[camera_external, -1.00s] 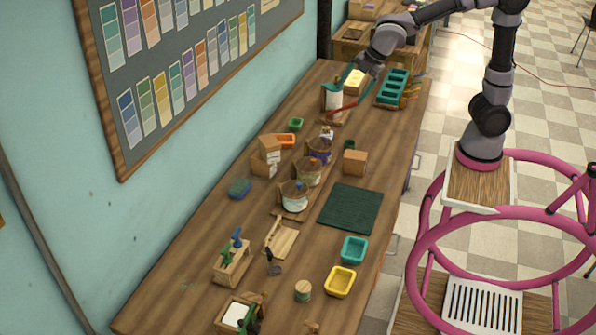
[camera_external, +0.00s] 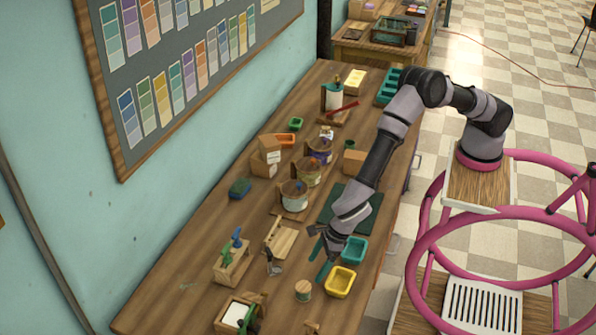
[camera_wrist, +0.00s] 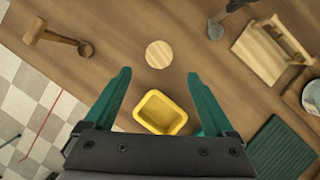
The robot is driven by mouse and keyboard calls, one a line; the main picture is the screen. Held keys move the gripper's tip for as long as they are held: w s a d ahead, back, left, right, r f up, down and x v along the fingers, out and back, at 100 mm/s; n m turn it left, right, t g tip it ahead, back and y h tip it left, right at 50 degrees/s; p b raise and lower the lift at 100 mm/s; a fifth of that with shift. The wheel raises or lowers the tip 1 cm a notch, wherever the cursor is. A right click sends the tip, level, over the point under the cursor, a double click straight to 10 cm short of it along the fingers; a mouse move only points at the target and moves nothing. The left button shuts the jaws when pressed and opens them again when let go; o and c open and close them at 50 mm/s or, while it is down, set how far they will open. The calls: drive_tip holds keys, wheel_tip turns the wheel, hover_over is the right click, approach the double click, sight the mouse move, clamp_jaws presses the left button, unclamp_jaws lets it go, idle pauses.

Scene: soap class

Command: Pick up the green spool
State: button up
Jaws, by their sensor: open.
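A short round spool (camera_external: 303,291) with a pale wooden top and a greenish side stands upright on the wooden workbench (camera_external: 190,290). In the wrist view only its round wooden top (camera_wrist: 159,54) shows, lying just beyond my fingertips and between their lines. My gripper (camera_external: 318,252) has teal fingers, which also show spread apart and empty in the wrist view (camera_wrist: 158,74). It hangs above the bench, up and slightly right of the spool in the outside view, not touching it.
A yellow tray (camera_external: 341,282) sits right of the spool, and a teal tray (camera_external: 355,250) lies behind it. A dark metal tool (camera_external: 272,264) and a wooden caddy (camera_external: 232,266) stand to the left. A wooden mallet (camera_wrist: 50,36) lies left in the wrist view.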

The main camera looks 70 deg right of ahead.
sight(304, 282)
drive_tip(key=x, duration=1)
drive_tip(key=shift+a+f, duration=0.2)
drive_tip(key=shift+f, duration=0.1)
drive_tip(key=c, duration=1.4)
